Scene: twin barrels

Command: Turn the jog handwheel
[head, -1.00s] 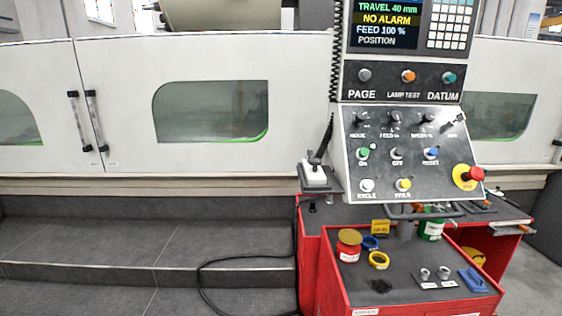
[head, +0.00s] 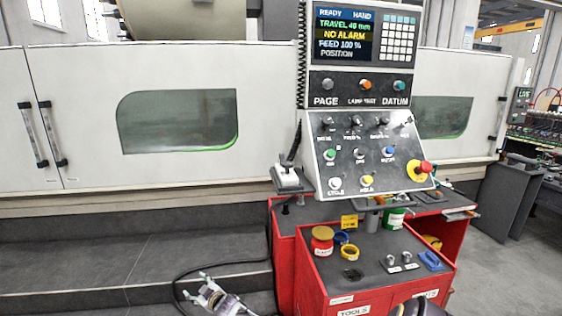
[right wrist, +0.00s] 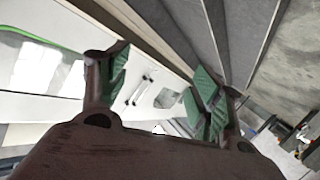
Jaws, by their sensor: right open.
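I cannot clearly make out a jog handwheel in either view. The control panel (head: 345,150) stands right of centre in the head view, with small knobs and coloured buttons. A white unit with a black upright part (head: 288,178) sits on a grey bracket at the panel's left side. My left gripper is not in view.
A red tool cart (head: 285,260) below the panel carries a red jar (head: 322,241), tape rolls and small parts. A red stop button (head: 426,167) juts from the panel's right side. A black cable lies on the floor by the step. Grey floor is open at right.

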